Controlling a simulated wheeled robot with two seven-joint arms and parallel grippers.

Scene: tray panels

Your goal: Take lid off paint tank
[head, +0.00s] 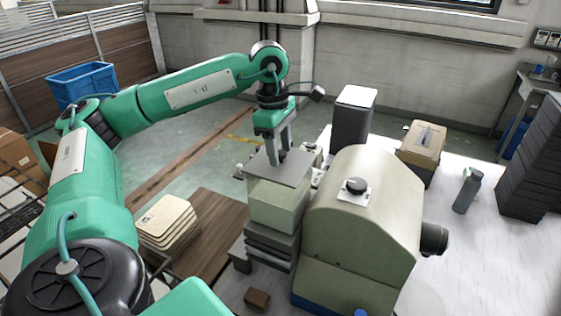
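The paint tank (276,206) is a pale green, see-through box on a dark grey stand, left of a large beige machine. Its lid (258,168) is a flat grey plate at the top of the tank. I cannot tell whether the lid rests on the rim or sits slightly above it. My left gripper (277,158) points down over the middle of the lid, with its fingertips at the lid's top. Any handle there is hidden by the fingers, and their grip is unclear. My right gripper is not in view.
The beige machine (362,224) stands close on the tank's right. A dark box with a white top (355,97) is behind. A tissue box (424,138), a grey bottle (467,190) and black stacked trays (532,165) stand right. Stacked cream panels (167,220) lie left on a brown surface.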

